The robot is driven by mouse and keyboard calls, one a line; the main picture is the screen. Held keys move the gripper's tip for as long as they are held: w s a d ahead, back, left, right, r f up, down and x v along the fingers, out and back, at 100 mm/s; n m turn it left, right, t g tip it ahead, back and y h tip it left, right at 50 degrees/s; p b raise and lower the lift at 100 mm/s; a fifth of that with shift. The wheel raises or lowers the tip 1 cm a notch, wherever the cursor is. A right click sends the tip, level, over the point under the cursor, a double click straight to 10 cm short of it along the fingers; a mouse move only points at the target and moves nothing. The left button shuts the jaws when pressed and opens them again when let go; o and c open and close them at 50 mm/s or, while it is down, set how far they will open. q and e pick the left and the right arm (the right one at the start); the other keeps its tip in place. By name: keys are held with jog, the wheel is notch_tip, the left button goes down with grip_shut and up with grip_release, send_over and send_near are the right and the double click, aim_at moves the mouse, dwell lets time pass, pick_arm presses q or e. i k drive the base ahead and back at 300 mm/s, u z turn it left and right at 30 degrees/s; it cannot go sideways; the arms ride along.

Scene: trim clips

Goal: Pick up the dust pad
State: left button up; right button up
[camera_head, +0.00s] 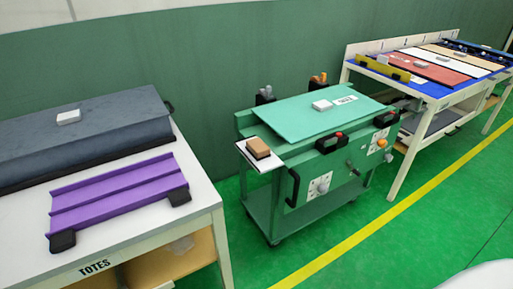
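A small block with a tan top and dark underside (258,147) rests on a white side shelf (266,164) at the left end of the green cart; it looks like the dust pad, though no label shows. Small pale blocks also lie on the grey panel (68,117), on the cart's top (322,105) and on the red panel of the far table (421,65). Neither of my grippers is in view.
The green cart (290,118) has black handles and knobs on its front. A white table marked TOTES (150,225), with a purple ribbed tray (118,196), stands left. A blue-topped table (432,88) stands far right. Green floor (420,225) with a yellow line lies clear in front.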

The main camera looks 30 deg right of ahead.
aim_at(259, 150)
jog(key=z, duration=0.45)
jog(key=k, duration=0.55)
jog(key=z, duration=1.1)
jog(key=i, duration=0.95)
jog(key=u, duration=0.85)
jog(key=i, duration=0.65)
jog(key=u, duration=0.65)
